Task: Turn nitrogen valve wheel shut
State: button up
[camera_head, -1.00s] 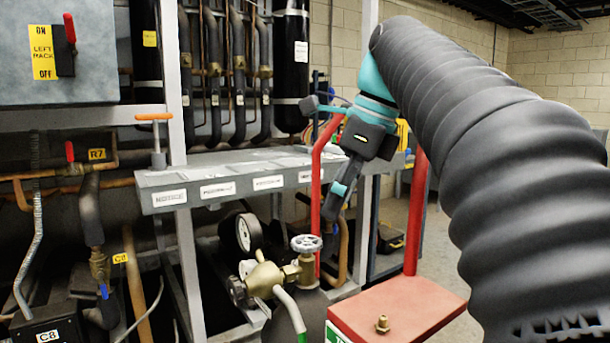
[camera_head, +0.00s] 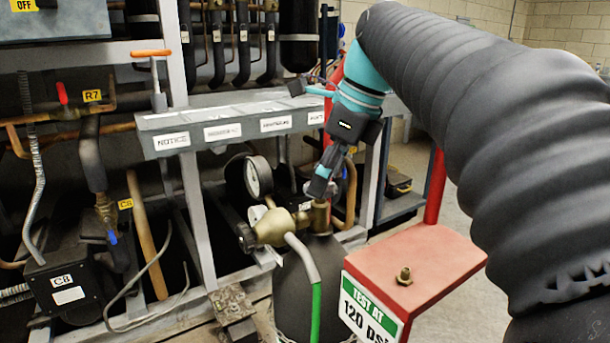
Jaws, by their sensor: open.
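My gripper (camera_head: 320,187) points down at the top of the dark nitrogen cylinder (camera_head: 300,280), in the middle of the view. It is open. The valve wheel is hidden behind the gripper's fingers, so I cannot tell whether they touch it or stand around it. The brass valve body (camera_head: 319,214) shows just below the fingertips. A brass regulator (camera_head: 270,228) with a white-faced gauge (camera_head: 258,177) sits to the left of the valve. A green and grey hose (camera_head: 312,285) hangs from the regulator.
A red cart (camera_head: 415,262) with a brass fitting (camera_head: 404,276) and a "TEST AT 120 psi" sign (camera_head: 369,312) stands right of the cylinder. A grey shelf (camera_head: 230,122) with labels and the pipe rack lie behind and left.

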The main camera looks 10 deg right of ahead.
jog(key=shift+w+a+f+n, duration=0.1)
jog(key=shift+f+n, duration=0.3)
jog(key=shift+w+n+g+y+b, duration=0.1)
jog(key=shift+n+g+y+b, duration=0.35)
jog(key=shift+n, duration=0.75)
jog(key=shift+r+n+g+p, duration=0.25)
jog(key=shift+r+n+p, duration=0.15)
jog(key=shift+n+p, duration=0.15)
jog(key=shift+f+n+g, duration=0.25)
jog(key=shift+n+g, duration=0.05)
jog(key=shift+n, duration=0.85)
jog(key=n+g, duration=0.1)
jog(key=n, duration=0.3)
jog(key=shift+w, duration=0.15)
jog(key=shift+c, duration=0.3)
jog(key=c, duration=0.8)
